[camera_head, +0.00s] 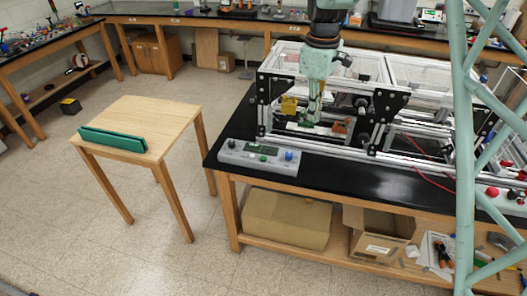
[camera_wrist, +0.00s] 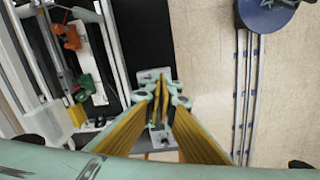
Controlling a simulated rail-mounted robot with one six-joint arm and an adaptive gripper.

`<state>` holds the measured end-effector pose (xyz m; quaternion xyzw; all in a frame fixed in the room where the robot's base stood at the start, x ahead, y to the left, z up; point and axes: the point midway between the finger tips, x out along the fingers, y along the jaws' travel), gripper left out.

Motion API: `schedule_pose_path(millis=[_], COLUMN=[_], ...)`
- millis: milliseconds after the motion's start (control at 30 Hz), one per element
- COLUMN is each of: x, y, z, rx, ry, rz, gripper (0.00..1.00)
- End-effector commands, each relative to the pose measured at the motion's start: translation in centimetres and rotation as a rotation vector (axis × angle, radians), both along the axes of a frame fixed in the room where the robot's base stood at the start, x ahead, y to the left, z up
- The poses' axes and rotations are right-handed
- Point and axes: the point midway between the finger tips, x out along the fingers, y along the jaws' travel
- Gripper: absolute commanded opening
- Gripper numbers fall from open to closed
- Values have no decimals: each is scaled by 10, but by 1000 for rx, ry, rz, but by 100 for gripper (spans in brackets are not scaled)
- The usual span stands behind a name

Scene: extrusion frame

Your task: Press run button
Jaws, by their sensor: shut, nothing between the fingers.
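The grey control box (camera_head: 262,157) lies on the black bench top at its near left corner. A green button (camera_head: 263,158) sits near its middle, and a blue knob (camera_head: 289,156) is at its right end. I cannot read its labels. My gripper (camera_wrist: 161,80) is shut and empty, its yellow fingers together in the wrist view. They appear above the control box (camera_wrist: 151,73) and cover much of it, so its buttons are largely hidden there. I cannot tell the gap or any contact.
The extrusion frame (camera_head: 377,156) stands on the bench right of the box, with an orange part (camera_wrist: 70,37) and a green part (camera_wrist: 86,88) inside. A small wooden table (camera_head: 160,112) with a green case (camera_head: 113,139) stands left. Floor (camera_head: 100,240) between is clear.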

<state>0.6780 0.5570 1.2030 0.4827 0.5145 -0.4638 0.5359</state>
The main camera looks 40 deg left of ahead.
Motion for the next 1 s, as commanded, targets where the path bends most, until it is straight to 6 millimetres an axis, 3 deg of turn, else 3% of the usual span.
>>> schedule_pose_path(millis=[400, 600, 800, 1000], x=[-25, -39, -47, -50], y=[88, 121, 139, 144], z=[-44, -63, -75, -78], rx=[-3, -5, -5, -6], ry=[25, 34, 39, 40], rz=[171, 240, 280, 292], gripper=[0, 0, 0, 0])
